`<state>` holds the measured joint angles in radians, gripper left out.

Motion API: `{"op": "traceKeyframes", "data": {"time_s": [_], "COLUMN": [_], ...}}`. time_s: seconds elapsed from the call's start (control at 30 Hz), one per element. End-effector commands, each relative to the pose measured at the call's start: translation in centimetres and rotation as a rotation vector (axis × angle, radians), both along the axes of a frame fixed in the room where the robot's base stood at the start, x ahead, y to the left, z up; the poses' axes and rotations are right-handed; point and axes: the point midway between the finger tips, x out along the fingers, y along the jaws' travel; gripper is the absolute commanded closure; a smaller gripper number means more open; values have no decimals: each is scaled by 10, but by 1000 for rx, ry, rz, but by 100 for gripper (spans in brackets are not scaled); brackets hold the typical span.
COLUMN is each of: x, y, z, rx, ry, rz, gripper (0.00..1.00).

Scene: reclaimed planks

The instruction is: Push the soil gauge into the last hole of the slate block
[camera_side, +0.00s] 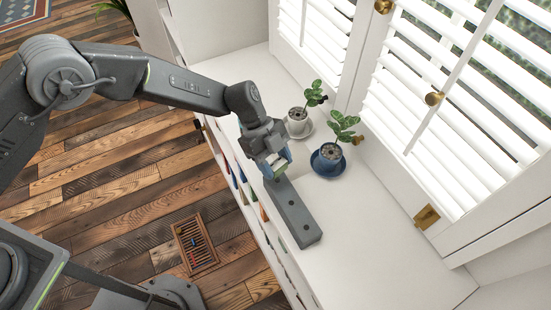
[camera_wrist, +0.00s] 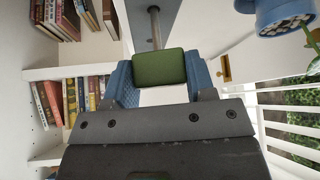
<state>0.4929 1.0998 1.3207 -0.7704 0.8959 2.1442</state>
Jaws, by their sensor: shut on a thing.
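The slate block (camera_side: 298,218) is a long dark grey bar lying on the white sill, with small holes along its top. My gripper (camera_side: 275,168) is above its far end, its blue fingers shut on the green head of the soil gauge (camera_side: 280,164). In the wrist view the gauge's green head (camera_wrist: 159,68) sits between the fingertips (camera_wrist: 158,75). Its metal rod points away toward the slate block (camera_wrist: 188,28). I cannot tell whether the rod's tip is in a hole; the fingers hide the block's far end in the side view.
A blue pot (camera_side: 327,160) with a leafy plant stands right of my gripper, and a white pot (camera_side: 297,121) stands behind it. White shutters (camera_side: 450,110) line the window side. Bookshelves (camera_wrist: 75,95) lie below the sill. The sill right of the block is clear.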

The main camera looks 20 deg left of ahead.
Motion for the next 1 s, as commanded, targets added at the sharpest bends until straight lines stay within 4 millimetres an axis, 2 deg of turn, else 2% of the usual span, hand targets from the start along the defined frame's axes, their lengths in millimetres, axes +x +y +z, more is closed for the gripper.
{"op": "traceKeyframes", "data": {"time_s": [0.53, 0.9, 0.93, 1.0], "x": [0, 0, 0, 0], "y": [0, 0, 0, 0], "z": [-13, -14, -14, -14], "rx": [0, 0, 0, 0], "ry": [0, -1, -1, -1], "rz": [1, 1, 1, 1], "gripper": [81, 81, 48, 41]}}
